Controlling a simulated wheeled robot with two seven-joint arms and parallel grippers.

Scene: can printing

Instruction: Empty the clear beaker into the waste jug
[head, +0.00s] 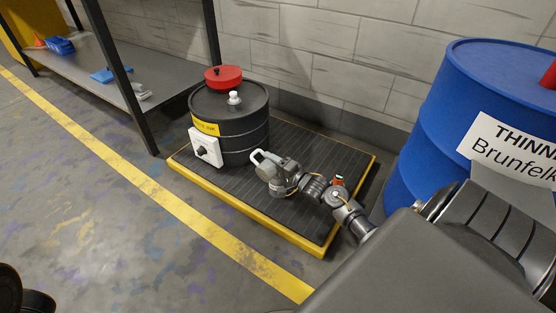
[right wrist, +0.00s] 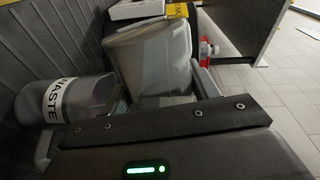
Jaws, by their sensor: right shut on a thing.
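My right gripper (head: 264,166) is low over the black ribbed spill pallet, in front of the black drum. In the right wrist view it (right wrist: 197,88) is shut on the clear beaker (right wrist: 150,55), whose walls look pale and see-through. The waste jug (right wrist: 90,97), a grey see-through vessel with a white WASTE label, is beside the beaker, at the left. The beaker lies across the jug's axis, so it looks strongly tilted. I cannot tell whether they touch or how much the beaker holds. In the head view, the gripper and a pale loop overlap, and the jug cannot be made out.
The black drum (head: 245,125) with a red lid and white box stands on the yellow-edged pallet (head: 330,205). A blue drum (head: 420,135) stands at the right. A shelf (head: 120,70) with blue items is at the left. The floor beyond the yellow line is clear.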

